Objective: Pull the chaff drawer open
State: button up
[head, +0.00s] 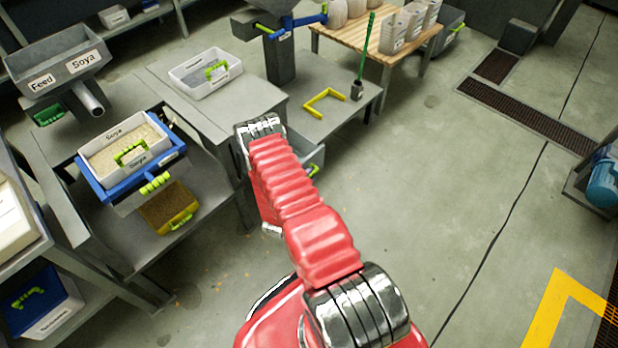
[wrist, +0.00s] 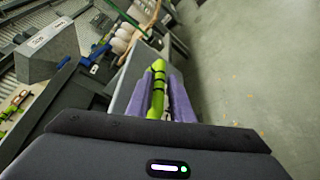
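A grey drawer (head: 316,157), which appears to be the chaff drawer, shows at the bench's front edge, mostly behind my red arm in the head view. A bit of its green handle (head: 314,171) shows there. In the wrist view the green handle (wrist: 157,85) with dark bands stands between the purple fingers of my gripper (wrist: 164,100). The fingers lie close on both sides of it and appear shut on it. My fingertips are hidden in the head view. How far out the drawer sits is not clear.
A blue-framed drawer with a Soya bin (head: 127,150) stands at left, above a yellow chaff-filled tray (head: 168,208). A white bin (head: 205,73) and a yellow bracket (head: 324,102) lie on the benches. The floor (head: 430,190) at right is clear.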

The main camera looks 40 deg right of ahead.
jog(key=v, duration=1.2)
jog(key=shift+s+a, duration=0.2)
